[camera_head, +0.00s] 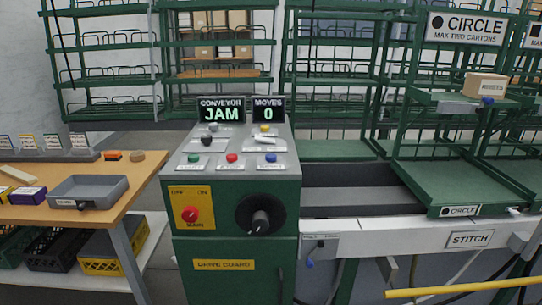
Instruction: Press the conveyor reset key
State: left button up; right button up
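The green control console (235,215) stands in the centre with a grey sloped top. Its screens read "CONVEYOR JAM" (221,111) and "MOVES 0" (268,110). The front row of the top holds a green key (194,158), a red key (231,157) and a blue key (270,157). Behind them are a black knob (206,140), a yellow key (265,128) and a dark green one (213,127). Their small labels are too blurred to read, so I cannot tell which is the conveyor reset key. Neither of my grippers shows.
A red switch (190,214) on a yellow plate and a black dial (260,214) are on the console front. A wooden table (101,214) with a grey tray (112,187) stands left. The conveyor (365,203) runs right, below green racks. A yellow bar (465,288) crosses the lower right.

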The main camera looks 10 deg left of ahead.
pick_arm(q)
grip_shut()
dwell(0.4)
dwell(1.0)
